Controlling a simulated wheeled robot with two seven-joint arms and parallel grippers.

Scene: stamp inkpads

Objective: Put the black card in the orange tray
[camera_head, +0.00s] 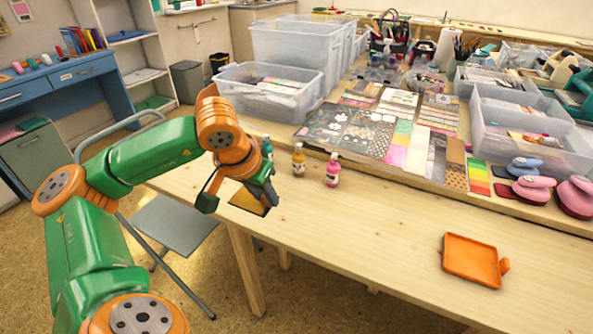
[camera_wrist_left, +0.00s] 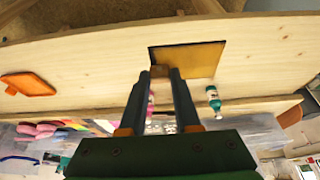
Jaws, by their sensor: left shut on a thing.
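A square card (camera_head: 247,204) with a brownish-gold face and dark edges is at the left end of the wooden table in the head view. In the left wrist view the card (camera_wrist_left: 205,60) shows just past my fingertips, with a black left edge. My left gripper (camera_head: 268,195) is at this card, pointing down. In the left wrist view its fingers (camera_wrist_left: 160,72) are close together, with a small brown piece between the tips. Whether the card is lifted is hard to tell. The orange tray (camera_head: 473,262) lies empty at the table's right; it also shows in the left wrist view (camera_wrist_left: 27,84).
An amber bottle (camera_head: 298,160), a pink bottle (camera_head: 332,170) and a teal bottle (camera_head: 266,148) stand near my left gripper. A raised shelf with patterned sheets (camera_head: 365,135), plastic bins (camera_head: 525,130) and pink punches (camera_head: 534,188) runs behind. The table between card and tray is clear.

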